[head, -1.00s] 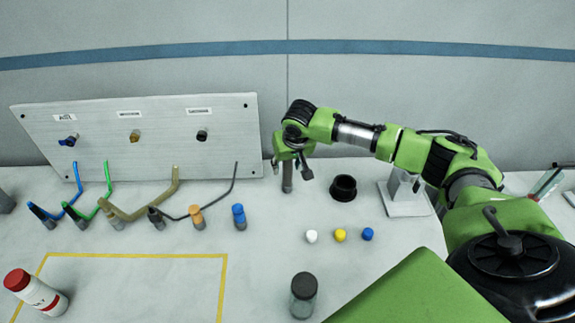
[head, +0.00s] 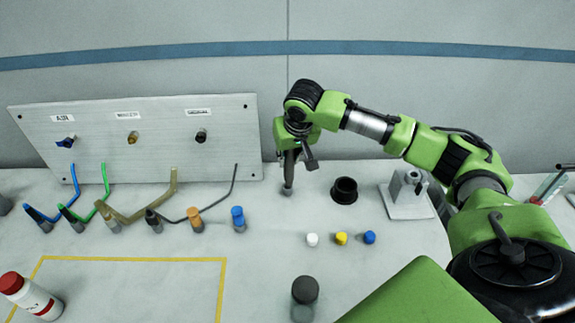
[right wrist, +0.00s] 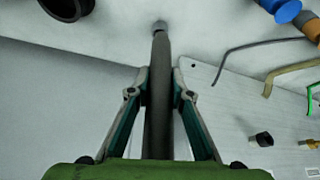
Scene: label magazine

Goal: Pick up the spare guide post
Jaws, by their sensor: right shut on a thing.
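The spare guide post (head: 288,176) is a slim dark grey rod, roughly upright, between the panel and the black ring. My right gripper (head: 295,163) is above it, pointing down, and is shut on its upper part. In the right wrist view the post (right wrist: 159,100) runs between the two fingers of my right gripper (right wrist: 159,82), its lighter lower end away from the camera. I cannot tell whether that end touches the table or is just above it. My left gripper is not in view.
A black ring (head: 344,190) and a grey stand (head: 407,202) are to the right. The label panel (head: 232,140), bent colored rods and an orange-topped peg (head: 194,214) and blue-topped peg (head: 238,217) are to the left. White, yellow (head: 342,238) and blue caps lie in front.

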